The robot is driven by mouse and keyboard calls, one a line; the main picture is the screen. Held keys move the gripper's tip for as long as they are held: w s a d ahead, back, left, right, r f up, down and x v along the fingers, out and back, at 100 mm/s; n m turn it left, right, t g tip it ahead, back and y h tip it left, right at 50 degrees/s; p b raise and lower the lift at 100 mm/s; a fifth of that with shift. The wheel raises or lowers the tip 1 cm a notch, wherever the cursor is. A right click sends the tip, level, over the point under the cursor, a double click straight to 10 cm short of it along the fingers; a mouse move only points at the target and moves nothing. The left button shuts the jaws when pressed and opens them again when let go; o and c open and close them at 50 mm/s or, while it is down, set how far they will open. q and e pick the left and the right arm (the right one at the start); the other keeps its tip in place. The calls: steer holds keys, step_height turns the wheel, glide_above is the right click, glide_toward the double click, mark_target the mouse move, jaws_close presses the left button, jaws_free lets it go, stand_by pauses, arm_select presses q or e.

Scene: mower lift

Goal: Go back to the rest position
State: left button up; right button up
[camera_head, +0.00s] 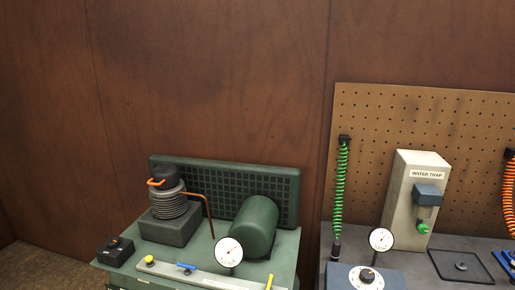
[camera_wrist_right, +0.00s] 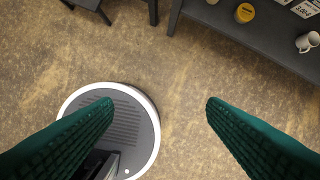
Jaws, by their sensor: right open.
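My right gripper (camera_wrist_right: 160,108) shows in the right wrist view as two green ribbed fingers spread wide apart. It is open, with nothing between the fingers, and it hangs above the brown floor. Neither of my grippers shows in the head view, and my left gripper is in no view.
A green compressor bench (camera_head: 150,277) with a tank (camera_head: 255,228) and a gauge stands at the lower middle. On its right are a grey bench (camera_head: 455,243), a water trap (camera_head: 410,200) and a pegboard (camera_head: 385,120). In the wrist view a dark shelf (camera_wrist_right: 240,35) holds a mug (camera_wrist_right: 307,41).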

steer(key=s+d+f+b, duration=0.1)
steer(key=s+f+b, duration=0.1)
steer(key=s+f, duration=0.6)
steer(key=s+d+f+g+b, duration=0.1)
steer(key=s+d+f+b, duration=0.1)
steer(key=s+f, duration=0.7)
step_height(320, 180, down, 7)
steer(key=shift+s+f+b, duration=0.1)
steer(key=shift+s+b, duration=0.05)
steer(key=shift+b, duration=0.4)
